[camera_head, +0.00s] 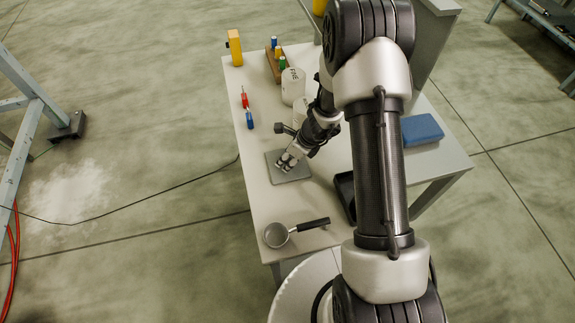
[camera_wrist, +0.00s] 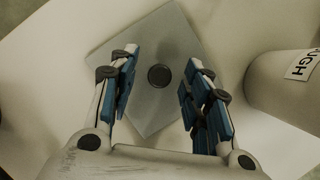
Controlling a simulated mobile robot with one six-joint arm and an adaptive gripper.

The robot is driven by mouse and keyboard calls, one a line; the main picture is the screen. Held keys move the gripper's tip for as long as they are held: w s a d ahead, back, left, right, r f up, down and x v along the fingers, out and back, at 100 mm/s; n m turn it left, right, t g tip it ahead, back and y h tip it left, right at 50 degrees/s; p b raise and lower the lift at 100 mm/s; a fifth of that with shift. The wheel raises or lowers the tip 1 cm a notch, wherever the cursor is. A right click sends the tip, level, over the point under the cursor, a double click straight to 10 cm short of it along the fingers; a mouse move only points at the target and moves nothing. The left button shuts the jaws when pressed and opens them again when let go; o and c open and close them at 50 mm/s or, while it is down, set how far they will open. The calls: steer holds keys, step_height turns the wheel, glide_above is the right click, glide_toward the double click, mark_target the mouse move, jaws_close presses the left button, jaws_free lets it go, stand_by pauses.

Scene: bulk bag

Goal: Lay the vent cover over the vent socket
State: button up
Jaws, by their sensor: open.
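A grey square plate (camera_head: 300,172) lies on the white table, and it fills the middle of the wrist view (camera_wrist: 168,30). A small dark round piece (camera_wrist: 159,76) shows on the plate between my fingers. I cannot tell whether it is the vent cover or the vent socket; no second such piece is clear. My gripper (camera_head: 287,161) is over the plate in the head view, pointing down. In the wrist view its blue-padded fingers (camera_wrist: 160,66) are apart on both sides of the dark round piece, with nothing held. My gripper hides part of the plate in the head view.
White labelled containers (camera_head: 293,85) stand behind my gripper; one (camera_wrist: 282,85) is close on the right in the wrist view. A dark-handled pan or scoop (camera_head: 276,235) lies near the front.

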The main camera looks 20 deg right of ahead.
mark_target(289, 160)
steer(key=shift+r, duration=0.1)
jaws_close()
stand_by(0.3)
step_height(289, 160, up, 20)
steer(key=p, duration=1.1)
